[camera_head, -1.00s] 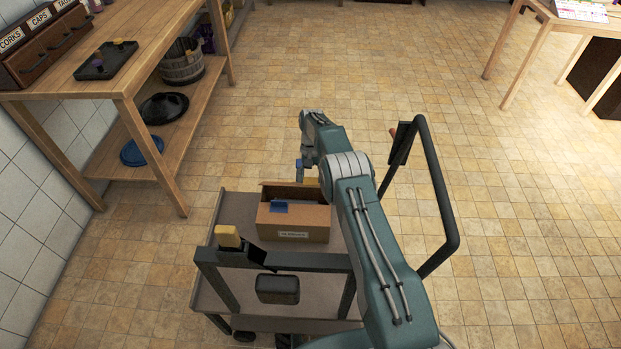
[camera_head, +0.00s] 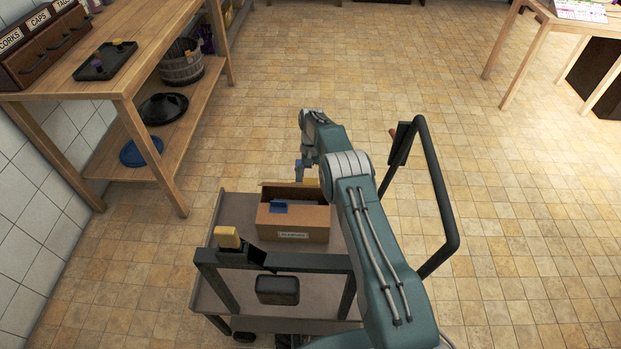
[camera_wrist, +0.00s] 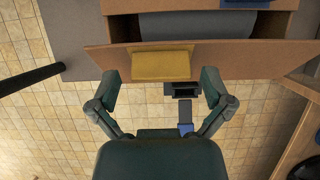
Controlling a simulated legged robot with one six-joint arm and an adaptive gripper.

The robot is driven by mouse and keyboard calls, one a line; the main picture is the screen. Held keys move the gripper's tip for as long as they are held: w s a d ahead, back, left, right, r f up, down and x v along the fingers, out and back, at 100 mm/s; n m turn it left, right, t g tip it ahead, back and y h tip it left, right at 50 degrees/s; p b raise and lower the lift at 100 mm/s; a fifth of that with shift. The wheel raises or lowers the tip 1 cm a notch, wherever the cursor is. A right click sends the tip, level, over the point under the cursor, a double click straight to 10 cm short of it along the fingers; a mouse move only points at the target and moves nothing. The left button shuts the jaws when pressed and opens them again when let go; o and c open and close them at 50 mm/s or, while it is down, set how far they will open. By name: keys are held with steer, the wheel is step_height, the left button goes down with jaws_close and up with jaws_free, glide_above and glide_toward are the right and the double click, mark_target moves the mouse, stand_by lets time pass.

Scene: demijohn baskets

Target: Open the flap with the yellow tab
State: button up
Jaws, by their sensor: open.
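The cardboard box (camera_head: 292,222) stands on the cart, with a label on its near side. Its far flap (camera_wrist: 230,62) is a brown panel along the box's far edge. The yellow tab (camera_wrist: 162,66) lies on that flap in the wrist view; a bit of it shows beside my arm in the head view (camera_head: 312,182). My gripper (camera_wrist: 163,84) is open and empty, one finger on each side of the tab, slightly short of it in the picture. I cannot tell whether they touch. In the head view my arm hides most of the gripper.
A blue piece (camera_head: 278,207) and grey contents (camera_wrist: 195,25) show at the box opening. The cart (camera_head: 230,205) has a dark handle (camera_head: 445,190) on the right. A wooden workbench (camera_head: 130,75) stands at left. The tiled floor beyond the cart is clear.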

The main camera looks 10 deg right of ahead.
step_height(320, 180, up, 9)
steer(key=shift+r, duration=0.2)
